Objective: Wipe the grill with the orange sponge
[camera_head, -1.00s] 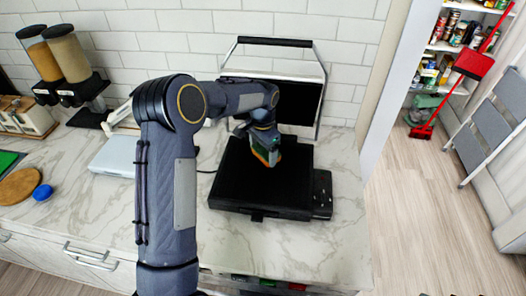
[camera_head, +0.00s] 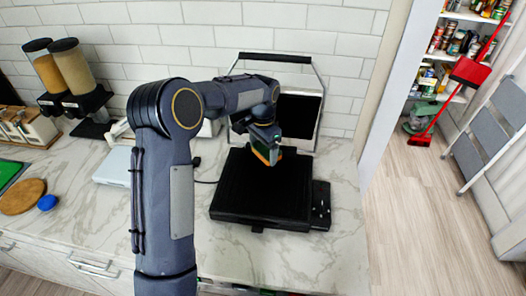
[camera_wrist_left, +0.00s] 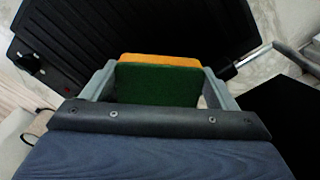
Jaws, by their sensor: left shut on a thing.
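The grill (camera_head: 262,190) is a black flat plate on the marble counter, with its lid (camera_head: 298,112) raised at the back. It also shows in the left wrist view (camera_wrist_left: 215,25). My left gripper (camera_head: 266,150) is over the back part of the plate, shut on the orange sponge (camera_head: 267,156). In the left wrist view the sponge (camera_wrist_left: 160,60) has an orange layer and a dark green layer, held between the two fingers. I cannot tell whether the sponge touches the plate. My right gripper is not in view.
Two grain dispensers (camera_head: 74,68) stand at the back left. A round wooden board (camera_head: 22,196) and a blue round thing (camera_head: 47,202) lie at the left. Counter in front of the grill is clear. A red broom (camera_head: 468,72) and grey stepladder (camera_head: 490,135) stand at the right.

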